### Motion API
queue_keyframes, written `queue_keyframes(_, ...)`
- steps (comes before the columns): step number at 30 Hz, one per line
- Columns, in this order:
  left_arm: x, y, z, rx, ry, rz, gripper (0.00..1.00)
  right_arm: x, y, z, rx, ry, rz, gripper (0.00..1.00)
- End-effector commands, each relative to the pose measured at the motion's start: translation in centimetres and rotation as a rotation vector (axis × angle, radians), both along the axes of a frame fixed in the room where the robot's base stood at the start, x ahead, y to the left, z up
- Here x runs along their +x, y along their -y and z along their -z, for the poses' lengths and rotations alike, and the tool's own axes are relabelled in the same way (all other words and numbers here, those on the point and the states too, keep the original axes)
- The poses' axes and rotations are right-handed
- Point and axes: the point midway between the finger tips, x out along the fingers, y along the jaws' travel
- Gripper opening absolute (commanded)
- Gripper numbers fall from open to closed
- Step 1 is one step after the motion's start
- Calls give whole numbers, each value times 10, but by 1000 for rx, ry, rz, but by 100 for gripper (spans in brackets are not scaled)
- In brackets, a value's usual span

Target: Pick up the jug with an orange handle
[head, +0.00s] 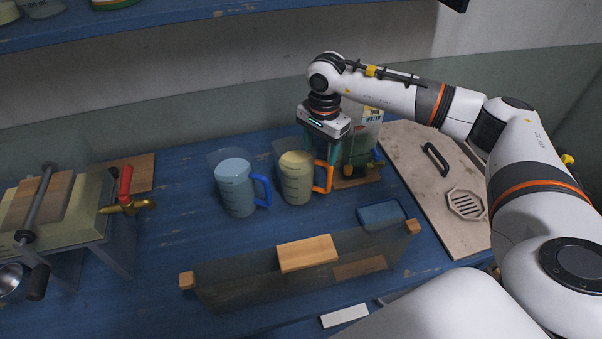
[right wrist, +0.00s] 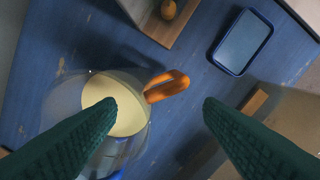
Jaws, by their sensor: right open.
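The jug with an orange handle (head: 296,180) is a clear jug with pale yellow contents, standing upright on the blue table. Its orange handle (head: 323,177) points right. My right gripper (head: 321,155) is above the handle side of the jug, pointing down, open and empty. In the right wrist view, the jug (right wrist: 130,118) is below, partly hidden by the left-hand green finger. The orange handle (right wrist: 168,87) shows in the gap between the spread fingers, nearer the left-hand one. I cannot tell how far above the handle the fingertips are. My left gripper is not in view.
A jug with a blue handle (head: 236,187) stands close on the left. A clear container on a wooden base (head: 357,180) is close on the right. A blue tray (head: 381,215) and a transparent trough with wooden blocks (head: 225,280) are in front. A shelf (head: 165,22) hangs above.

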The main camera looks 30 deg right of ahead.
Motion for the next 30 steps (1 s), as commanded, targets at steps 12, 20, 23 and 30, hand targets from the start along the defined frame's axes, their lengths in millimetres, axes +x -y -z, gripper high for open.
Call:
queue_keyframes(12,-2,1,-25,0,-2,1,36,-1,-3,42,0,-5,-1,62)
queue_keyframes(20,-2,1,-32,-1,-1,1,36,0,-3,72,0,0,0,62)
queue_keyframes(23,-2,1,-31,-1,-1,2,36,0,-3,74,-1,0,0,62)
queue_keyframes(30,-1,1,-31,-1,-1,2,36,0,-3,73,0,0,0,42)
